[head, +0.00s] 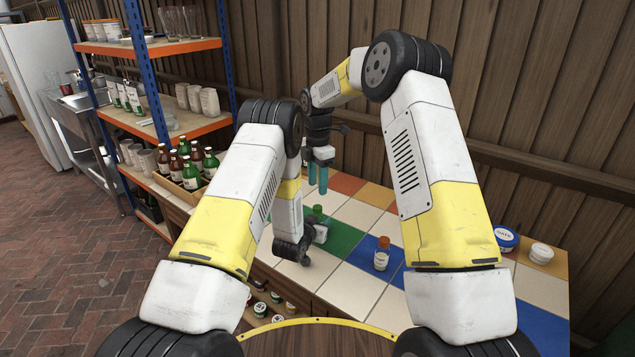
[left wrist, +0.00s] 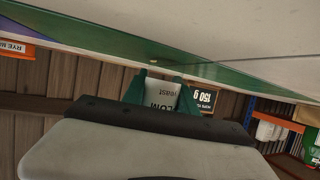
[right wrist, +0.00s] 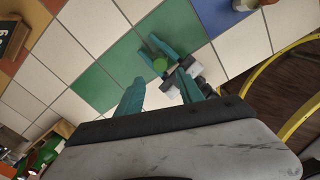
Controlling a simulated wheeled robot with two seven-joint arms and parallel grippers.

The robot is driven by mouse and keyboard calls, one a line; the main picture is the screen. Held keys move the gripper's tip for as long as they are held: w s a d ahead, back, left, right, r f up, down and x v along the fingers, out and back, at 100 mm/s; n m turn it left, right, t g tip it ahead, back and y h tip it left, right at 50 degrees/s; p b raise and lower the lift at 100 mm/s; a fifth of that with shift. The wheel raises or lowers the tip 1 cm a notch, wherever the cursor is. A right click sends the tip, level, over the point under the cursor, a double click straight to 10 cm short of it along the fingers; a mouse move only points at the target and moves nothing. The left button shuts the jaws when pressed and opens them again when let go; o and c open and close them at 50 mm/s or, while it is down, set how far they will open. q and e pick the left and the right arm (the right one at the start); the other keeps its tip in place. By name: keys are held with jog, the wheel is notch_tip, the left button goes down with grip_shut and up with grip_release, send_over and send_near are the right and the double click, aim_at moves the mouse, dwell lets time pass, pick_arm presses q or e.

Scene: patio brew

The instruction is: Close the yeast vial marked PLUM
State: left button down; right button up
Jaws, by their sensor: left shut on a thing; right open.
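The PLUM yeast vial (head: 321,234) has a pale label and a green top over the green tiles in the head view. In the left wrist view its label (left wrist: 162,94) reads upside down. My left gripper (head: 312,228) is shut around the vial and holds it about upright; its fingers also show in the left wrist view (left wrist: 160,88). The green cap (right wrist: 160,65) shows from above in the right wrist view; whether it is seated on the vial I cannot tell. My right gripper (head: 317,187) is open and empty above the vial, its fingers (right wrist: 161,76) apart.
An orange-topped vial (head: 382,254) stands on a blue tile to the right. A blue-lidded tub (head: 506,239) and a white tub (head: 541,253) stand at the far right. A shelf (head: 150,47) with bottles and glasses is at left. Tiles between are clear.

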aim_at(318, 207)
dwell(0.3)
jog(key=shift+f, duration=4)
